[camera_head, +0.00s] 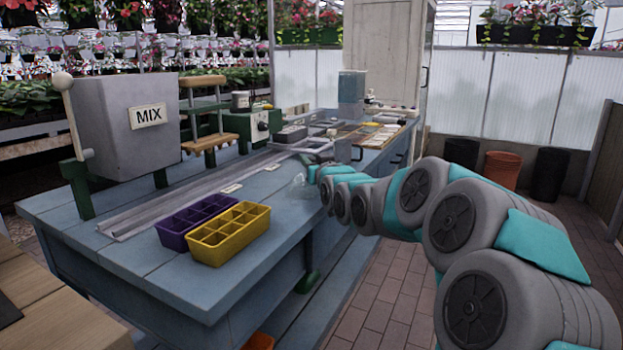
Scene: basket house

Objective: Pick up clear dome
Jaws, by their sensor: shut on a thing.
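The clear dome (299,187) is a small see-through shape near the right edge of the blue-grey workbench (130,262). My gripper (307,172) is at the far end of my grey and teal arm, right at the dome. It is shut on the dome. The fingertips are small and partly hidden by the wrist, so their exact grip is hard to see. I cannot tell whether the dome touches the bench top or is just above it.
A purple tray (186,235) and a yellow tray (228,252) with compartments sit left of the dome. A metal rail (190,192) runs behind them. The grey MIX box (140,120) stands at the back left. Tools and trays crowd the bench's far end.

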